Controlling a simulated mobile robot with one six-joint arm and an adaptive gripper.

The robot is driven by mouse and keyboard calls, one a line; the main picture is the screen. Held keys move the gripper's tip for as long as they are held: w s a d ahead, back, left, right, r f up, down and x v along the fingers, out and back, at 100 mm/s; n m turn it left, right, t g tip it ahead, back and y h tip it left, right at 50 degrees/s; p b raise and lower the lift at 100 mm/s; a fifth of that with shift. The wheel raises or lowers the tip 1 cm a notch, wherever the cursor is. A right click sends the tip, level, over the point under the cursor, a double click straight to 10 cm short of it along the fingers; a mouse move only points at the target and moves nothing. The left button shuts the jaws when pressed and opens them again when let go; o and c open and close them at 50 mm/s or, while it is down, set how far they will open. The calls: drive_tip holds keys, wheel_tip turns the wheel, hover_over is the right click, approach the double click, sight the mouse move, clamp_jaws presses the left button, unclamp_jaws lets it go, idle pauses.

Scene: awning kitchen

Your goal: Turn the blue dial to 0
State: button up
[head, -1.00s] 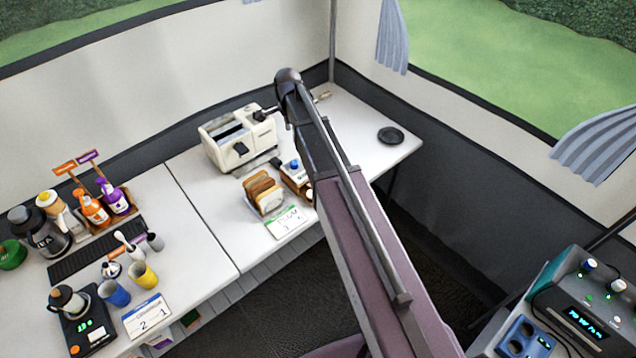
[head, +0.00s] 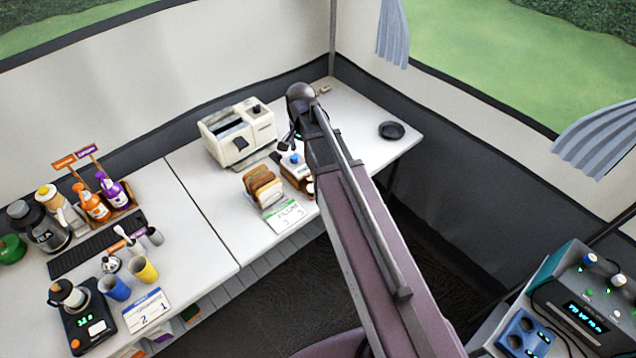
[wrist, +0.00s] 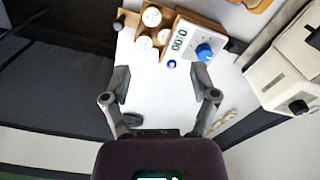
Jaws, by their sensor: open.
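The blue dial (wrist: 204,52) is a round knob on the face of a white box (wrist: 190,40) with a small display, whose digits I cannot read surely. A smaller blue button (wrist: 171,64) sits near the box's edge. In the head view the dial box (head: 298,172) stands right of the toast rack, with the blue dial (head: 294,158) on top. My gripper (wrist: 160,73) is open and empty in the wrist view. Its right fingertip appears close to the dial; I cannot tell if they touch. In the head view my arm hides part of the gripper.
A white toaster (head: 238,133) stands behind the dial box; it also shows in the wrist view (wrist: 285,75). Toast slices (head: 262,187) in a rack and a green-edged card (head: 284,216) are at left. White-lidded jars (wrist: 151,17) adjoin the box. A black disc (head: 391,130) lies at right.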

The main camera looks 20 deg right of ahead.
drive_tip(key=s+n, duration=0.8)
drive_tip(key=s, duration=0.4)
drive_tip(key=shift+s+d+f+n+b, duration=0.3)
drive_tip(key=shift+s+d+n, duration=0.1)
idle(0.5)
